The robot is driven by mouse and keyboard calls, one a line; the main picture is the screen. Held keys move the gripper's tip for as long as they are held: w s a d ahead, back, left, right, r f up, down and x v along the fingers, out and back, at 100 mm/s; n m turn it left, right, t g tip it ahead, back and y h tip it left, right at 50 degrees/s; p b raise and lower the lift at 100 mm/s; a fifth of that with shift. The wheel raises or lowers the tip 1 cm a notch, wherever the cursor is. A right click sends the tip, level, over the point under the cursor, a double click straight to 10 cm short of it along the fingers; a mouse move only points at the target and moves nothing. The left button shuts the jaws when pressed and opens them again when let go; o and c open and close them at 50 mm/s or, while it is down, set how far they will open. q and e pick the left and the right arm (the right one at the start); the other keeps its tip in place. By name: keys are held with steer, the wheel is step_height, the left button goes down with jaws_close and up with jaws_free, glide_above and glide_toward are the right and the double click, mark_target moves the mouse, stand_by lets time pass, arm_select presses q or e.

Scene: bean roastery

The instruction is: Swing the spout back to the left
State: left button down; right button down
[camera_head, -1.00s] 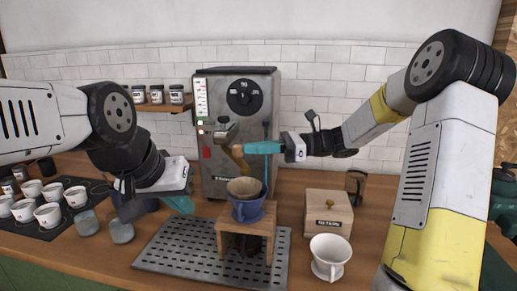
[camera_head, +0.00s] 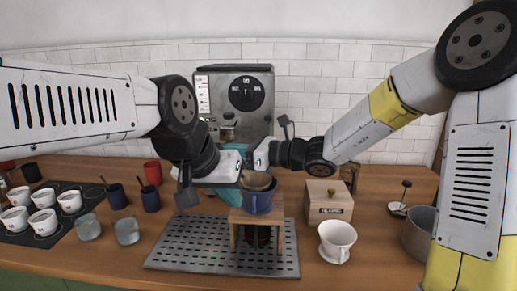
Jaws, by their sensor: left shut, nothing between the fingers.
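The grey machine (camera_head: 207,100) stands against the tiled wall with a round dial on its front. The upper part of its spout (camera_head: 228,131) shows below the dial. Its lower end is hidden behind my arms. My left gripper (camera_head: 226,195) has teal fingers, shut and empty, in front of the machine and just left of the blue dripper (camera_head: 258,203). My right gripper (camera_head: 250,156) comes in from the right beside the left wrist. Its fingers are mostly hidden, so I cannot tell whether they touch the spout.
The dripper sits on a wooden stand (camera_head: 275,218) over a slotted metal tray (camera_head: 180,260). A wooden box (camera_head: 329,211) and white cup (camera_head: 337,237) stand to the right. A metal pot (camera_head: 419,232) is farther right. Several white cups (camera_head: 43,222) and two grey cups (camera_head: 127,231) stand left.

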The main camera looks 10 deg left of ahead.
steer(key=a, duration=0.4)
steer(key=shift+s, duration=0.15)
arm_select(q)
steer(key=shift+d, duration=0.1)
arm_select(e)
steer(key=shift+w+a, duration=0.15)
steer(key=shift+a, duration=0.5)
steer(key=shift+w+a, duration=0.15)
steer(key=shift+a, duration=0.45)
stand_by(0.8)
